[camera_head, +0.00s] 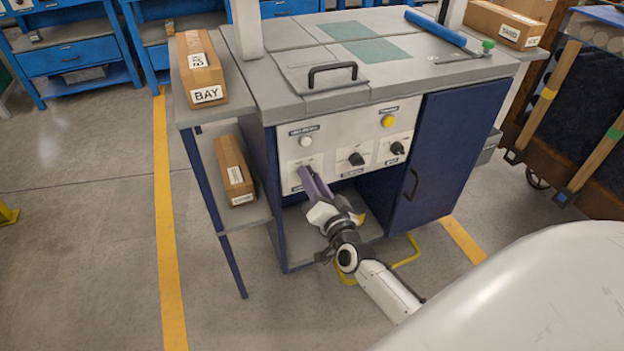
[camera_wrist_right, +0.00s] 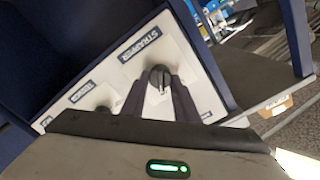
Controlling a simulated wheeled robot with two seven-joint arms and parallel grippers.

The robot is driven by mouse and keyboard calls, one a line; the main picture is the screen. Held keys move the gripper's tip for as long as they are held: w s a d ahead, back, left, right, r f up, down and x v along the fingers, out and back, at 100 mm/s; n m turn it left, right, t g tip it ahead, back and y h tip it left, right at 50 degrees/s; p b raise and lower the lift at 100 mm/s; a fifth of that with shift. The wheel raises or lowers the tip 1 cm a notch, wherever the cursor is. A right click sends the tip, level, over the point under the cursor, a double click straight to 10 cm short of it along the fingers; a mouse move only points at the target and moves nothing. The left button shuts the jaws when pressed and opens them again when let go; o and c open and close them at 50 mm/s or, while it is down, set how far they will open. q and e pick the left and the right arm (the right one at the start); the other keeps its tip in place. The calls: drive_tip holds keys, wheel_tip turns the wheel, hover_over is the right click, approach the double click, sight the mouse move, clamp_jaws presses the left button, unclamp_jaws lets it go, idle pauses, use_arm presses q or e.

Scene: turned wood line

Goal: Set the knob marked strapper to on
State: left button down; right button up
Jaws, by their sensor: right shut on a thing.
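The knob marked strapper is a dark round knob (camera_wrist_right: 160,75) on a white plate (camera_wrist_right: 188,58) in the right wrist view. Its label reads STRAPPER. My right gripper (camera_wrist_right: 160,86) is shut on this knob, one dark finger on each side. In the head view my right gripper (camera_head: 307,174) reaches up to the leftmost plate of the machine's front panel and hides the knob there. The knob's position marks cannot be read. My left gripper is in neither view.
Two other black knobs, the middle (camera_head: 356,159) and right (camera_head: 397,148), sit beside it. Above them are a white button (camera_head: 306,141) and a yellow button (camera_head: 388,121). A blue cabinet door (camera_head: 446,145) stands right; a shelf with boxes (camera_head: 234,172) stands left.

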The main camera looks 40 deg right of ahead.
drive_tip(key=o, duration=1.1)
drive_tip(key=shift+c, duration=0.2)
drive_tip(key=p+v, duration=0.2)
drive_tip(key=v, duration=0.8)
drive_tip(key=shift+s, duration=0.2)
